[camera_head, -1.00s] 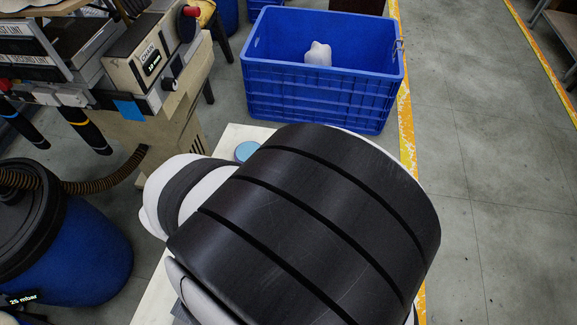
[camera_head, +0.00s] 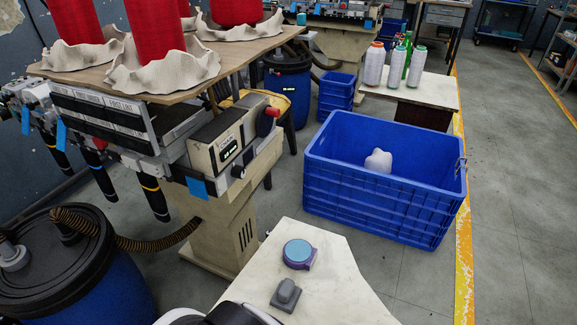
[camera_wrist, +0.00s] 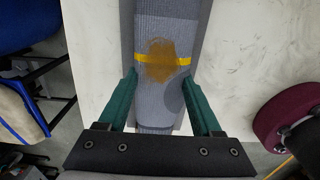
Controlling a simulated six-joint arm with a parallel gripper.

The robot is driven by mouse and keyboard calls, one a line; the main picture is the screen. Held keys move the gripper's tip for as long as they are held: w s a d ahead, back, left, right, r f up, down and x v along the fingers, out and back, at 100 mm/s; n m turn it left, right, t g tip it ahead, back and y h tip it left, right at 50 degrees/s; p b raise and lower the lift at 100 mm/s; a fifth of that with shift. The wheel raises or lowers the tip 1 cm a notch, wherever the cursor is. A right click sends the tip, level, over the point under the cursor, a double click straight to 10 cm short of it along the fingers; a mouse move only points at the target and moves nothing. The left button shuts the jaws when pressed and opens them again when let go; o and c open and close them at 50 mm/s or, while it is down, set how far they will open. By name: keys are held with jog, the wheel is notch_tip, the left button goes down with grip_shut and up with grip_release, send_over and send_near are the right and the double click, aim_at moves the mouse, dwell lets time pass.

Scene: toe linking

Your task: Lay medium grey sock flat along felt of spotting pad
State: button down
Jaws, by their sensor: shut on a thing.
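In the wrist view the medium grey sock (camera_wrist: 160,22) runs lengthwise up the picture. It has a yellow band and a brown stain across it, and a darker grey patch lower right. It lies over a grey padded strip (camera_wrist: 203,30), seemingly the spotting pad, whose edges show on both sides of it. My gripper (camera_wrist: 159,74) has its two green fingers on either side of the sock, shut on it. The sock's lower end is partly hidden by the gripper body. I cannot tell how closely the sock touches the felt. Neither sock nor gripper fingers show in the head view.
A pale worktop (camera_head: 325,285) carries a round blue-topped purple item (camera_head: 299,253) and a small grey block (camera_head: 286,294). A blue crate (camera_head: 375,205) with a white object inside stands beyond it. A machine (camera_head: 215,150) and blue drum (camera_head: 80,280) stand left. A maroon round thing (camera_wrist: 285,118) is right.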

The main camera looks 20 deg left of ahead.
jog(key=shift+f, duration=1.05)
grip_release()
jog(key=shift+c, duration=0.3)
notch_tip(320, 180, up, 7)
jog(key=shift+r, duration=0.1)
